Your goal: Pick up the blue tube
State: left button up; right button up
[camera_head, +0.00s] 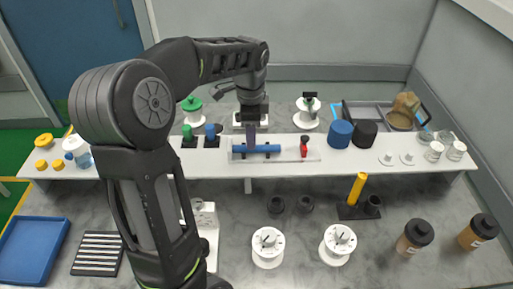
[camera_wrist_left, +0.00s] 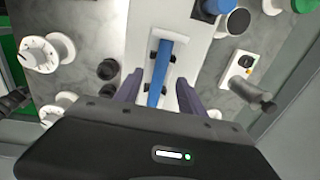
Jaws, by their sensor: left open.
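The blue tube (camera_head: 262,148) lies on its side across dark supports on a clear holder, on the white shelf. It also shows in the left wrist view (camera_wrist_left: 161,70), running lengthwise between the two fingers. My left gripper (camera_head: 250,143) points down at the left part of the tube and hides some of it. Its purple-grey fingers (camera_wrist_left: 159,94) are open, one to each side of the tube. I cannot tell whether they touch it. My right gripper is in neither view.
A small red-and-black item (camera_head: 304,147) stands right of the tube. A green-topped piece (camera_head: 187,132) and a blue-topped piece (camera_head: 210,131) stand to its left. A blue cylinder (camera_head: 339,134) and a black cylinder (camera_head: 364,133) stand farther right. White spools (camera_head: 267,247) stand on the lower counter.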

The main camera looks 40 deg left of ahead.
aim_at(236, 149)
pick_arm(q)
jog(key=shift+f, duration=0.25)
jog(key=f, duration=0.1)
jog(key=f+p, duration=0.1)
jog(key=f, duration=0.1)
jog(key=f+p, duration=0.1)
jog(key=shift+w+a+f, duration=0.15)
jog(key=shift+w+f, duration=0.1)
jog(key=shift+f, duration=0.1)
jog(key=shift+c, duration=0.2)
grip_shut()
dwell(0.4)
